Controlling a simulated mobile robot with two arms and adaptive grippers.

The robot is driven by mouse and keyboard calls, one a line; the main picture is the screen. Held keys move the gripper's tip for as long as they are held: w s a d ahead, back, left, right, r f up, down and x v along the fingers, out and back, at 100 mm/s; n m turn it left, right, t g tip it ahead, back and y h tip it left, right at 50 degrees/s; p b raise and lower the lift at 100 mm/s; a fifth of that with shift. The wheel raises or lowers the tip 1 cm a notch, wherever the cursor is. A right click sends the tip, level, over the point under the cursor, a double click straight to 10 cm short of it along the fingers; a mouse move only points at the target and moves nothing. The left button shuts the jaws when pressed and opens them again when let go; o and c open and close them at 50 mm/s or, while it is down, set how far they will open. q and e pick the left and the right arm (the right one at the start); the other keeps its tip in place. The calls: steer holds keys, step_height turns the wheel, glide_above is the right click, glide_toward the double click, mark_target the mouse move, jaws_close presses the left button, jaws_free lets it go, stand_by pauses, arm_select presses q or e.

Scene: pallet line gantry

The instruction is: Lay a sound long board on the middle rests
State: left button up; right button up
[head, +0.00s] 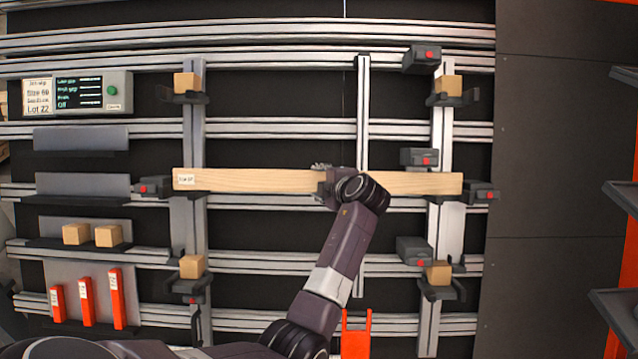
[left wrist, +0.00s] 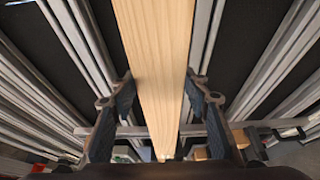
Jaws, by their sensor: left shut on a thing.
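A long pale wooden board (head: 250,180) lies level across the middle of the gantry in the head view, with a small label near its left end. Its ends are at the middle clamps, the left one (head: 153,187) and the right one (head: 480,194). My left gripper (head: 328,182) is shut on the board near its centre; the fingers are partly hidden by my wrist. In the left wrist view the board (left wrist: 158,60) runs between the two fingers. Whether the board touches the middle rests is unclear. My right gripper is not in view.
Short wooden blocks sit at the upper left (head: 187,82), upper right (head: 447,86), lower left (head: 191,267) and lower right (head: 438,273). A control box (head: 116,92) is at upper left. Two spare blocks (head: 92,235) and orange pieces (head: 87,298) stand at lower left.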

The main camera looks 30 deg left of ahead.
arm_select(q)
steer(key=shift+r, duration=0.1)
steer(key=o, duration=1.7)
steer(key=shift+c, duration=0.2)
steer(key=shift+f, duration=0.2)
steer(key=v, duration=0.7)
steer(key=shift+s+d+r, duration=0.15)
steer(key=shift+s+r, duration=0.05)
steer(key=shift+r, duration=0.1)
